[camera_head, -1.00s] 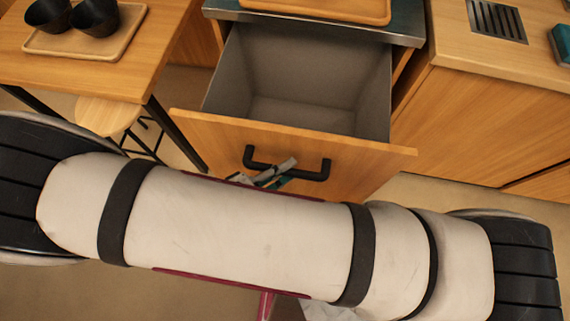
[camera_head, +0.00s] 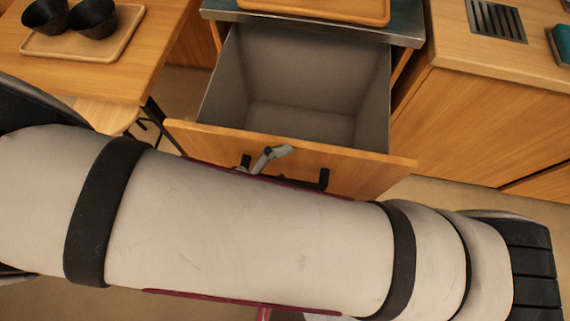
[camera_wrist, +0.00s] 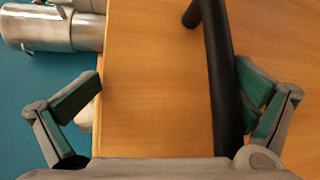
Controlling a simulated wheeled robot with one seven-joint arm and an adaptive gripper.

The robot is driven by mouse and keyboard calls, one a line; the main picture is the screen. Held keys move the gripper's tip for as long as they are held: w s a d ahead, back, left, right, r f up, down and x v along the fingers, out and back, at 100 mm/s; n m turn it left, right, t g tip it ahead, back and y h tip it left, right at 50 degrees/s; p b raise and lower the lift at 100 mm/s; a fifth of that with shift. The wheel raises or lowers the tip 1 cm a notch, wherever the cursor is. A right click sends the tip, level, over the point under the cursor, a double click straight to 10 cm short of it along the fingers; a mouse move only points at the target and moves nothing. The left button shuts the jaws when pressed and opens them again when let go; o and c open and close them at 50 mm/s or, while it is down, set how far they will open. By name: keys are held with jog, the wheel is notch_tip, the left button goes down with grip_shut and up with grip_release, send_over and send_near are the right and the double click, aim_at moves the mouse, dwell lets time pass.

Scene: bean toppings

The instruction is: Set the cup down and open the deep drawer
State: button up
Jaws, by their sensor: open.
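The deep drawer (camera_head: 290,140) stands pulled well out, its grey inside empty. Its black bar handle (camera_head: 323,179) is partly hidden behind my arm. My gripper (camera_head: 270,157) is at the handle, with one grey finger showing above the bar. In the wrist view, my gripper (camera_wrist: 168,75) is open, and the handle (camera_wrist: 220,70) runs between its fingers, close beside the right one. Two dark cups, a left one (camera_head: 45,16) and a right one (camera_head: 93,18), stand on a wooden tray (camera_head: 120,45) on the left table. My gripper holds no cup.
A steel-edged counter (camera_head: 408,30) with another wooden tray (camera_head: 330,8) is above the drawer. A wooden counter with a dark grate (camera_head: 496,22) is at right. A stool (camera_head: 105,112) is at left. A metal cylinder (camera_wrist: 60,28) shows in the wrist view.

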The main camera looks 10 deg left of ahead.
jog(key=shift+o, duration=0.2)
jog(key=shift+t, duration=0.4)
jog(key=r, duration=0.4)
jog(key=a+r, duration=0.1)
jog(key=shift+w+r, duration=0.3)
jog(key=shift+r, duration=0.1)
jog(key=shift+g+y, duration=0.7)
jog(key=f, duration=0.5)
jog(key=shift+s+a, duration=0.35)
jog(key=shift+s, duration=0.05)
jog(key=shift+c, duration=0.2)
jog(key=shift+d, duration=0.1)
jog(key=shift+c, duration=0.4)
